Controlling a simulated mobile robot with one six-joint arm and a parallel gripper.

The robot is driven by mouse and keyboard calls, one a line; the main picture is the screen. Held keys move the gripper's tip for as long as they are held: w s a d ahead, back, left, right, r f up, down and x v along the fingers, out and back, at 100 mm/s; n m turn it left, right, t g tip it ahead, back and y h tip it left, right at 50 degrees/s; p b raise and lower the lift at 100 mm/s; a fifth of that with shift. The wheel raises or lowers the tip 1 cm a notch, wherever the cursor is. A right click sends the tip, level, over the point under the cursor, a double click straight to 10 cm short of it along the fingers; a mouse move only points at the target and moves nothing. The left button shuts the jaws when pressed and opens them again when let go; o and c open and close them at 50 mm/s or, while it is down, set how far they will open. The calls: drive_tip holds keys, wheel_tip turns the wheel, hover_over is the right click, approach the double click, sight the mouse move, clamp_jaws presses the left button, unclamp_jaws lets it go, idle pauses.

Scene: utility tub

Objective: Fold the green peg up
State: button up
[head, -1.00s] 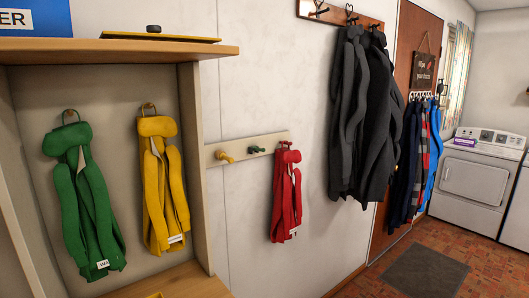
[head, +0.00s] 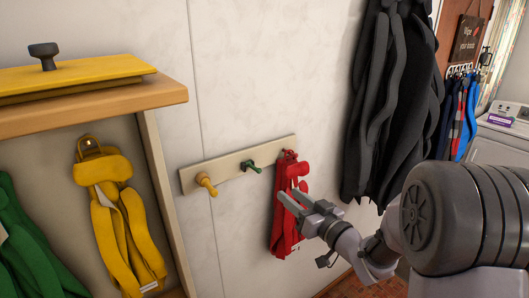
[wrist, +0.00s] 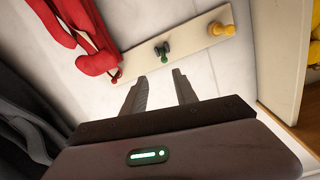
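The green peg (head: 251,166) sticks out from the middle of a pale wall rail (head: 225,173), between a yellow peg (head: 206,184) and a red peg hung with a red jacket (head: 287,205). In the wrist view the green peg (wrist: 163,52) lies just beyond my fingertips, roughly in line with the gap between them. Nothing hangs on it. My gripper (wrist: 158,78) is open and empty, its two fingers apart. In the head view my gripper (head: 283,197) is in front of the red jacket, to the lower right of the green peg.
A wooden cubby (head: 165,190) with a yellow jacket (head: 120,225) and a green jacket (head: 30,245) stands left of the rail. Dark coats (head: 392,95) hang to the right, behind my arm. The wall below the rail is bare on the left.

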sight(257, 170)
drive_tip(key=x, duration=1.6)
drive_tip(key=shift+s+a+r+p, duration=0.15)
drive_tip(key=shift+a+p, duration=0.25)
drive_tip(key=shift+c, duration=0.4)
clamp_jaws()
